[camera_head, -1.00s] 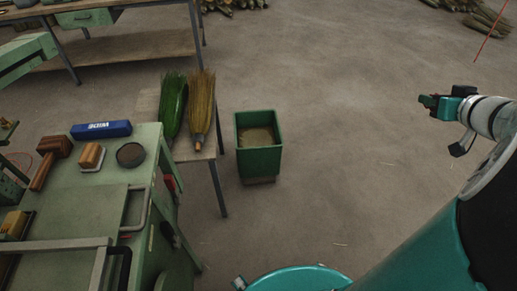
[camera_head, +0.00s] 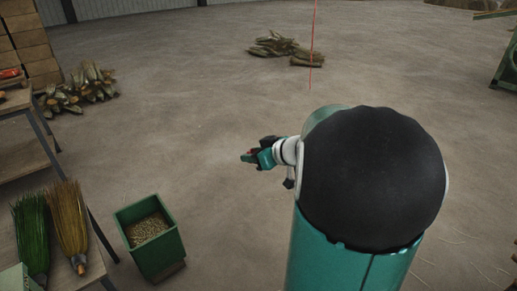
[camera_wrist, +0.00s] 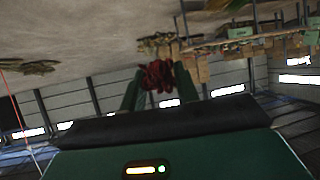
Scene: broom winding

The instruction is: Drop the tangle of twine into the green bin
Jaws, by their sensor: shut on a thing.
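The dark red tangle of twine (camera_wrist: 157,76) shows between the fingers of my gripper (camera_wrist: 158,92) in the wrist view. My gripper is shut on it. In the head view my gripper (camera_head: 250,157) is near the middle, pointing left, with only a small speck of red at its tip. The green bin (camera_head: 160,259) stands on the floor at the lower left, open at the top, with brownish-yellow bits inside. My gripper is to the right of the bin in the picture and farther back, not over it.
A bench at the left holds a green broom head (camera_head: 31,235) and a yellow-brown broom head (camera_head: 68,222), close beside the bin. Bundles of stalks (camera_head: 285,47) lie farther back. The concrete floor between bin and gripper is clear. A thin red line (camera_head: 313,45) hangs at the top.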

